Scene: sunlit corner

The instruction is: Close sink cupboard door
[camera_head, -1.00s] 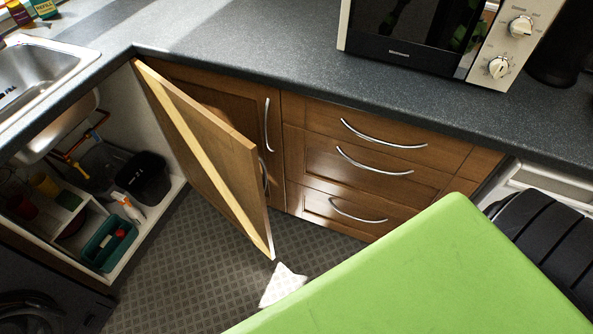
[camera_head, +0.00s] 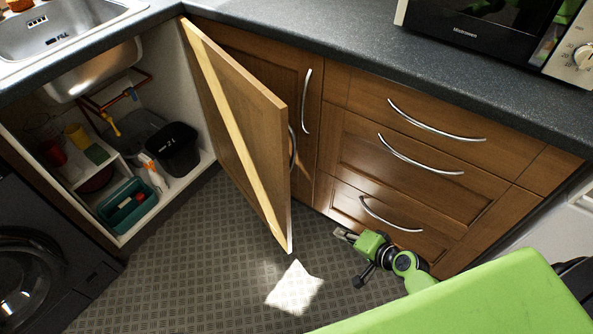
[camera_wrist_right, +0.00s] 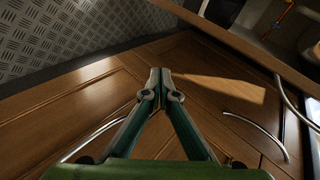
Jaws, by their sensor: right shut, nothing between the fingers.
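The sink cupboard door (camera_head: 243,120) is brown wood and stands wide open, its free edge towards me and its hinge side by the worktop corner. Its handle (camera_head: 292,147) shows partly on the right-hand side. The sink cupboard (camera_head: 190,98) is open to the left of the door. My right gripper (camera_head: 340,234) is low over the floor, right of the door's free edge and in front of the drawers, apart from the door. In the right wrist view its fingers (camera_wrist_right: 161,72) meet at the tips, empty. My left gripper is not in view.
Inside the cupboard are a black bin (camera_head: 173,150), a teal caddy (camera_head: 128,207) and pipes. A washing machine (camera_head: 40,260) stands at the left. Drawers (camera_head: 410,185) with curved handles stand close to my right gripper. The patterned floor (camera_head: 190,260) before the cupboard is clear.

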